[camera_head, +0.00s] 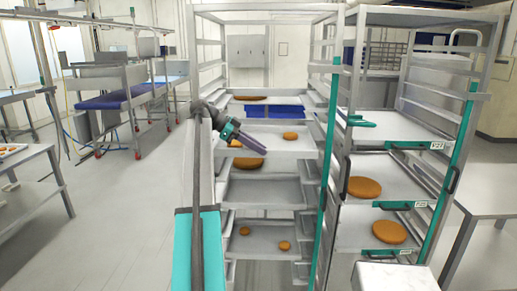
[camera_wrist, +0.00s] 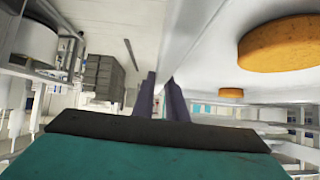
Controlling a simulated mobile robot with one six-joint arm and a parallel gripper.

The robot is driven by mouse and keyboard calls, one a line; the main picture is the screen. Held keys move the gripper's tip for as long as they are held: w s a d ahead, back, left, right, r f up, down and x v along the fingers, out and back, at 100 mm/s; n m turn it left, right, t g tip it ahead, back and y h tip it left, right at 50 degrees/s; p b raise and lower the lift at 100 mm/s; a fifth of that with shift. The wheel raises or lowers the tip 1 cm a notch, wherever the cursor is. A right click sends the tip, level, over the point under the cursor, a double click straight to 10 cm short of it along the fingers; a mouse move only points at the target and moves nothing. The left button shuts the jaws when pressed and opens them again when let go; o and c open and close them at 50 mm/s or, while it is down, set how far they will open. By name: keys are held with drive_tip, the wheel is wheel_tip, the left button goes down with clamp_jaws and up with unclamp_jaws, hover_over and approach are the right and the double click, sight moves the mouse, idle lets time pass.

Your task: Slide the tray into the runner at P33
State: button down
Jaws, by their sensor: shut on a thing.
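My gripper (camera_head: 262,151), teal and dark with purple-grey fingers, is shut on the near left edge of a pale tray (camera_head: 300,147). The tray carries orange-brown rounds (camera_head: 290,136) and sits at mid-height within the front of the left rack (camera_head: 323,190). In the wrist view my fingers (camera_wrist: 166,92) close on the tray's edge, and its pale surface (camera_wrist: 215,60) with two rounds (camera_wrist: 285,45) extends right. I cannot tell how far its sides lie in the runners. I cannot read any P33 label.
A right rack (camera_head: 462,150) holds trays with large rounds (camera_head: 364,187). A table (camera_head: 30,155) stands far left; the floor (camera_head: 110,215) between is clear.

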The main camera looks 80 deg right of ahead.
drive_tip(key=shift+f, duration=0.15)
idle(0.4)
drive_tip(key=c, duration=1.7)
unclamp_jaws()
drive_tip(key=shift+f, duration=0.1)
